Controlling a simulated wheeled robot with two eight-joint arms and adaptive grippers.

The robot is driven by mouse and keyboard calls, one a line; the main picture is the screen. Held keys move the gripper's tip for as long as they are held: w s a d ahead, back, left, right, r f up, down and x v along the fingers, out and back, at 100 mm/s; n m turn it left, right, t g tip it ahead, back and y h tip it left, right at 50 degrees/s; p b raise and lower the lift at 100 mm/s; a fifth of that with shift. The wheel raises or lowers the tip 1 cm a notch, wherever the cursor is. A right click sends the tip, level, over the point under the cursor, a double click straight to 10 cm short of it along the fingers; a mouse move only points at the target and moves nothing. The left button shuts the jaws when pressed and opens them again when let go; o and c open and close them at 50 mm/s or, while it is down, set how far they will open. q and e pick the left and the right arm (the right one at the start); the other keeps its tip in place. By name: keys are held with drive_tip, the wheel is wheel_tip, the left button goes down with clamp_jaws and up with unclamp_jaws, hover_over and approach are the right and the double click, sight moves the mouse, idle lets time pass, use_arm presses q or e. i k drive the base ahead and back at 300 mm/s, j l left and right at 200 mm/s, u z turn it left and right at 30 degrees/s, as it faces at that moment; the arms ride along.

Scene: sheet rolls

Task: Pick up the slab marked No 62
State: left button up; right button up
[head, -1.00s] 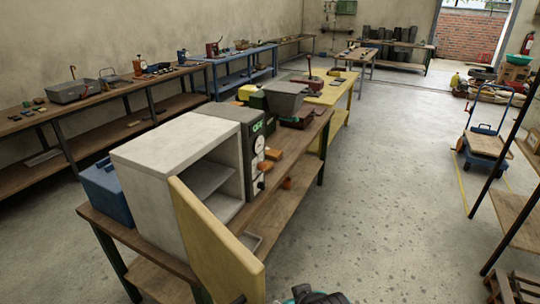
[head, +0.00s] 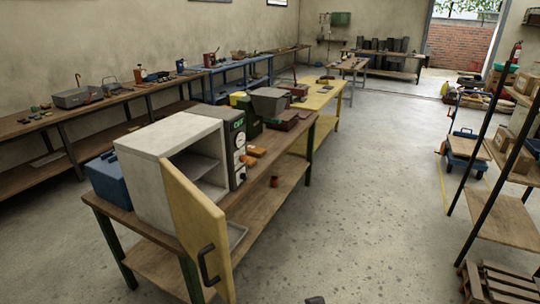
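No slab with a readable No 62 mark shows in the head view. Small orange-brown blocks (head: 256,151) lie on the near wooden bench (head: 262,185), beside a grey-green machine (head: 236,135) with dials. Small flat pieces (head: 41,107) lie on the long bench along the left wall, too small to read. Neither gripper can be made out. Only a small dark tip, perhaps part of my arm, shows at the bottom edge.
A white oven-like cabinet (head: 148,160) stands on the near bench, its yellow door (head: 190,215) open towards the aisle. A blue box (head: 106,180) sits beside it. A shelf rack (head: 500,222) and a blue trolley (head: 465,145) stand right. The concrete floor between is clear.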

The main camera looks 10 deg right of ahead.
sight(252, 150)
drive_tip(key=i+l+z, duration=0.1)
drive_tip(key=z, duration=0.35)
drive_tip(key=i+l+z, duration=0.1)
drive_tip(key=z, duration=0.35)
drive_tip(key=i+z, duration=0.2)
drive_tip(key=z, duration=0.25)
drive_tip(key=i+u, duration=0.15)
drive_tip(key=i, duration=0.65)
drive_tip(key=i+l+u, duration=0.15)
drive_tip(key=i, duration=0.6)
drive_tip(key=i+l+u, duration=0.1)
drive_tip(key=i, duration=0.7)
drive_tip(key=i+u, duration=0.35)
drive_tip(key=u, duration=0.15)
drive_tip(key=i+l+u, duration=0.15)
drive_tip(key=i+u, duration=0.3)
drive_tip(key=i+l+u, duration=0.25)
drive_tip(key=u, duration=0.25)
